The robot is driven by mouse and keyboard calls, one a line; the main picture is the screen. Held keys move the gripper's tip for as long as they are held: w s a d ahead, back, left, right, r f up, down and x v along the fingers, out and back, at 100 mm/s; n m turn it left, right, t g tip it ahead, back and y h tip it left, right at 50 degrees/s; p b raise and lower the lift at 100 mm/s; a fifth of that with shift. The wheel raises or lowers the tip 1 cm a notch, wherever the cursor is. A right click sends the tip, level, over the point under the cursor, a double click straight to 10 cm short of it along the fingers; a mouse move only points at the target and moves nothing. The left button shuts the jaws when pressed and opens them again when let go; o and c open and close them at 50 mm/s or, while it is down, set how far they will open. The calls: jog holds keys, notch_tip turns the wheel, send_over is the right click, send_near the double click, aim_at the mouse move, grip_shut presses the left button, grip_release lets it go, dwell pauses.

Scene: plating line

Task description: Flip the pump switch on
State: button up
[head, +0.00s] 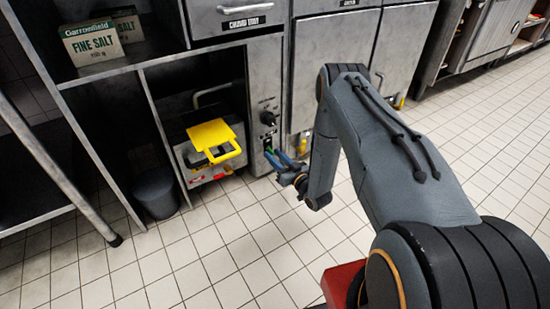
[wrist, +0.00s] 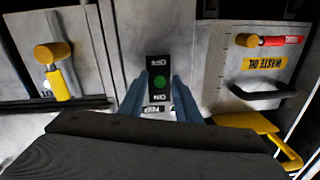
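The pump switch (wrist: 161,81) is a dark plate with a green round part, set in a grey metal panel. Its OFF, ON and PUMP lettering appears upside down in the wrist view. In the head view the switch (head: 268,142) sits below a dark knob on the narrow panel. My gripper (wrist: 159,90) is open, with blue fingers on either side of the switch and nothing between them. In the head view my gripper (head: 274,154) is close to the panel, just below the switch. I cannot tell whether the fingertips touch the panel.
A yellow-handled valve (wrist: 58,70) is at left in the wrist view. A red-handled valve (wrist: 280,40) and a WASTE OIL label (wrist: 264,63) are at right. A yellow tray-like part (head: 213,138) juts out left of the switch. A dark bin (head: 156,193) stands on the floor.

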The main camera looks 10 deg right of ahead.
jog(key=shift+c, duration=0.2)
grip_shut()
